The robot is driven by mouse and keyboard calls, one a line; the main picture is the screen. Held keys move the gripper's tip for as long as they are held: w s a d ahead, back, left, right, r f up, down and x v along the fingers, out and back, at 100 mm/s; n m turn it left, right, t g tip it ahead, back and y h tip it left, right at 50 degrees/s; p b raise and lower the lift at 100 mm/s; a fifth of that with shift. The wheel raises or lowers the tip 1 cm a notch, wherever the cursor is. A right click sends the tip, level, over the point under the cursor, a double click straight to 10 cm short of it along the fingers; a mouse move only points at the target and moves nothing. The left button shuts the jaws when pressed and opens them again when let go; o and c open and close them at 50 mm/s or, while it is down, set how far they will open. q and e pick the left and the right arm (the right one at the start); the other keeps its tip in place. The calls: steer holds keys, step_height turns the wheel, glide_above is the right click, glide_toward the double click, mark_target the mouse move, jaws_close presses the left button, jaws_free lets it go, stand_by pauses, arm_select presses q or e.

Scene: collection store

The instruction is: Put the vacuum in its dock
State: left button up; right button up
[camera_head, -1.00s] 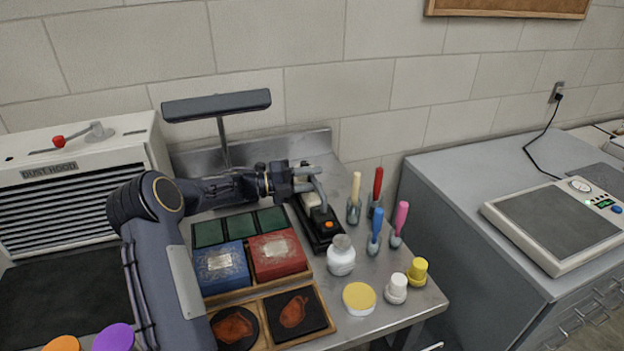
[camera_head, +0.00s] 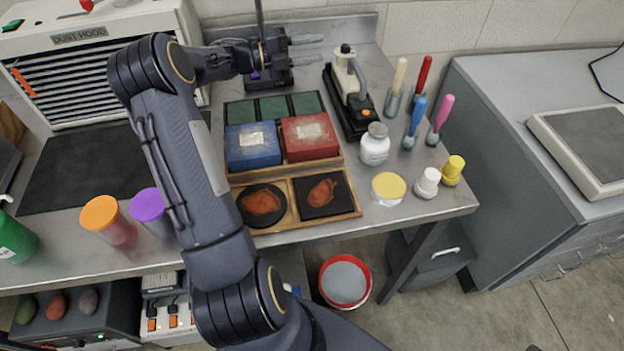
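The vacuum (camera_head: 345,75), a small cream hand-held unit with a dark grey handle, sits on its black dock (camera_head: 360,134) at the back right of the metal bench. An orange button shows at the dock's front end. Whether the vacuum is fully seated I cannot tell.
Blue (camera_head: 252,146) and red (camera_head: 310,137) boxes sit in a wooden tray left of the dock. A white jar (camera_head: 375,145) stands close in front of it. Upright coloured brushes stand to its right. A lamp post rises behind my gripper. A red-rimmed bucket (camera_head: 345,281) is on the floor.

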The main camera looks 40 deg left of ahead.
arm_select(q)
steer(key=d+r+n+t+y, duration=0.3)
steer(key=r+n+t+y, duration=0.1)
steer(key=r+n+y, duration=0.8)
steer(key=s+d+f+n+g+h, duration=0.1)
steer(key=s+d+f+n+g, duration=0.3)
steer(key=s, duration=0.6)
steer(key=s+d+f+n+g+h, duration=0.1)
steer(key=s+d+f+n+g, duration=0.3)
steer(key=s+d, duration=0.7)
steer(key=s+d+f+n+g+h, duration=0.2)
steer(key=s+d+f+n+g, duration=0.2)
steer(key=s+d+f+n, duration=0.3)
steer(key=shift+s+d+f+n, duration=0.1)
steer(key=shift+s+f+n, duration=0.1)
steer(key=shift+s+f, duration=0.7)
steer(key=shift+s+d+f+n, duration=0.1)
steer(key=shift+s+f+n, duration=0.1)
steer(key=shift+s+f, duration=0.7)
steer(key=shift+s+r, duration=0.15)
steer(key=shift+r, duration=0.35)
steer(key=shift+c, duration=0.3)
